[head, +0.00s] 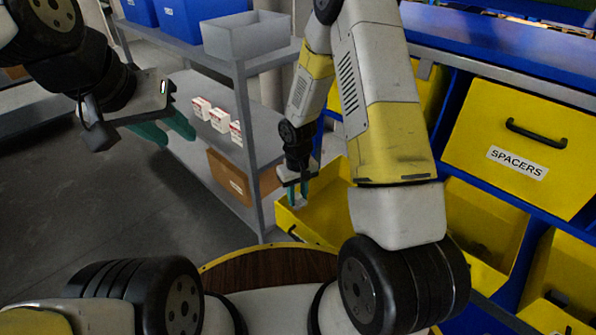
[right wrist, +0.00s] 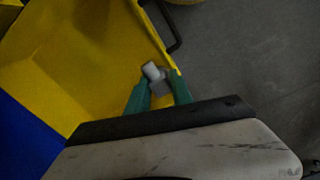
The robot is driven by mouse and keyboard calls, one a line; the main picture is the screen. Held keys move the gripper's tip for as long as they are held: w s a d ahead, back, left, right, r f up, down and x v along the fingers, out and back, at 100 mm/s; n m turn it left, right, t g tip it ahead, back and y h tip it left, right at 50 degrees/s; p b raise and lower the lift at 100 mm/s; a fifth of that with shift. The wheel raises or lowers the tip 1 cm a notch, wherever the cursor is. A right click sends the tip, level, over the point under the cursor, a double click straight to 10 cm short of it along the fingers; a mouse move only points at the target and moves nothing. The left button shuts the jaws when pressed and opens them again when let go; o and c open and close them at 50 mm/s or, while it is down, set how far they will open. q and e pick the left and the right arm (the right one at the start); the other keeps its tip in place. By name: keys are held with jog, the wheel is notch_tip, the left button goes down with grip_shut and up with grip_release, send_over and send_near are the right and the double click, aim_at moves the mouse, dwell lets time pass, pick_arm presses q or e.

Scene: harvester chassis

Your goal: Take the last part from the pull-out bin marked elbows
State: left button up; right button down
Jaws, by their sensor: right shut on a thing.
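My right gripper (head: 297,197) is shut on a small light grey part, the elbow (right wrist: 155,74), in the right wrist view. The part sits between the teal fingertips of the right gripper (right wrist: 160,82). In the head view the gripper points down over the pulled-out yellow bin (head: 325,212), at its front end. The bin also shows in the right wrist view (right wrist: 70,50); the part of its inside seen there is bare. No label on this bin can be read. My left gripper (head: 176,140) is open and empty, away to the left above the floor.
A grey shelf rack (head: 247,120) with small cartons (head: 220,120), a brown box (head: 228,176) and a grey bin (head: 246,36) stands left of the pulled-out bin. A bin marked spacers (head: 520,140) and other yellow bins sit in the blue rack at right. Open floor lies left.

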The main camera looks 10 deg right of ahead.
jog(key=s+a, duration=0.4)
jog(key=a, duration=0.1)
jog(key=shift+s+a, duration=0.25)
jog(key=shift+a, duration=0.15)
jog(key=shift+s, duration=0.1)
